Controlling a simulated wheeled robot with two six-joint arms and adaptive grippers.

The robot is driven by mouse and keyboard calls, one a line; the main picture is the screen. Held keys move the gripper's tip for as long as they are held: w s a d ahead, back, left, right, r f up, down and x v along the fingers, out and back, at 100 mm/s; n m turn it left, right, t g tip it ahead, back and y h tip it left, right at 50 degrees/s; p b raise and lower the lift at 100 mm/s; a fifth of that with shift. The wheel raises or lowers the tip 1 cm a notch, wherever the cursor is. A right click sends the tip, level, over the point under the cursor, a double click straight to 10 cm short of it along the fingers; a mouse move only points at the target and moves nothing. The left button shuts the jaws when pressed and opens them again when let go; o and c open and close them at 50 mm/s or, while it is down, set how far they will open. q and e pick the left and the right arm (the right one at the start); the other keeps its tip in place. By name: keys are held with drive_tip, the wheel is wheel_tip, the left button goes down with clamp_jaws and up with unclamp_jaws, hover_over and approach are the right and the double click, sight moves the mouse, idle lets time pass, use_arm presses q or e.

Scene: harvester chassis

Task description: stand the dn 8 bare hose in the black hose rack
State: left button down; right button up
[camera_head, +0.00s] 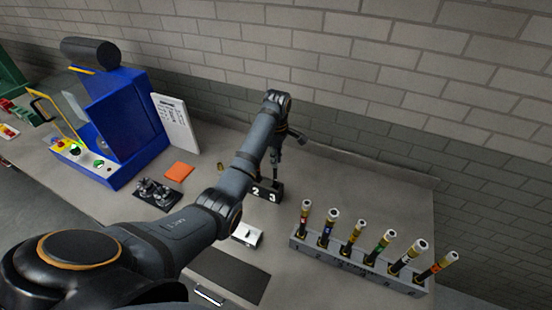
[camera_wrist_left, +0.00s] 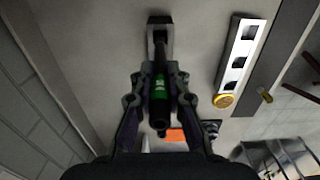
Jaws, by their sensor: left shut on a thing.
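My left gripper (camera_head: 281,142) is over the back of the bench, partly hidden behind my own arm. In the left wrist view its fingers (camera_wrist_left: 158,84) are shut on the bare hose (camera_wrist_left: 160,112), a dark tube with a green labelled band; the label is too small to read. The black hose rack (camera_head: 265,191), a small block marked with white 2 and 3, stands below the gripper. The hose looks roughly upright over it in the head view. I cannot tell whether its lower end is inside a hole. My right gripper is not in view.
A grey rack (camera_head: 350,265) at the right holds several hoses with coloured bands. The brick wall is close behind.

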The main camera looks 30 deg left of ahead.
sight(276, 175)
use_arm(q)
drive_tip(key=shift+f, duration=0.1)
drive_tip(key=shift+f+b, duration=1.15)
drive_tip(key=shift+f, duration=2.85)
drive_tip(key=c, duration=1.3)
unclamp_jaws()
drive_tip(key=shift+o, duration=0.2)
wheel_tip(276, 175, up, 8)
drive_tip(key=shift+f, duration=0.25)
